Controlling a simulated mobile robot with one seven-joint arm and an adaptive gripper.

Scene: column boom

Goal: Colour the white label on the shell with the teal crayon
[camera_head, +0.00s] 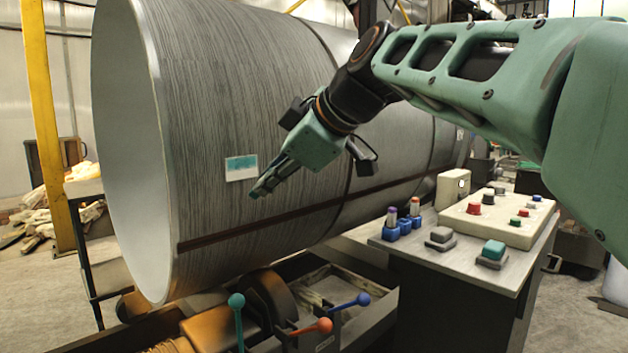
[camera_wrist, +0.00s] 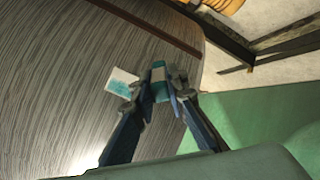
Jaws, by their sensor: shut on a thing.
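The shell (camera_head: 235,105) is a large grey ribbed cylinder lying on its side. It also fills the left of the wrist view (camera_wrist: 60,75). The white label (camera_head: 232,175) is on its curved side and bears a teal patch, with white around it. In the wrist view the label (camera_wrist: 116,75) shows teal on part of its face. My gripper (camera_head: 260,191) is just below and right of the label. In the wrist view my gripper (camera_wrist: 160,86) is shut on the teal crayon (camera_wrist: 158,74), which has a pale band. Whether its tip touches the shell cannot be told.
A bench (camera_head: 450,258) at right carries blue holders (camera_head: 404,226) with crayon-like sticks, a teal button (camera_head: 494,249), a grey button (camera_head: 441,235) and a control box (camera_head: 500,217). Teal (camera_head: 236,300), red (camera_head: 324,325) and blue (camera_head: 363,299) lever knobs stand below the shell. A dark strip (camera_head: 270,222) runs along the shell.

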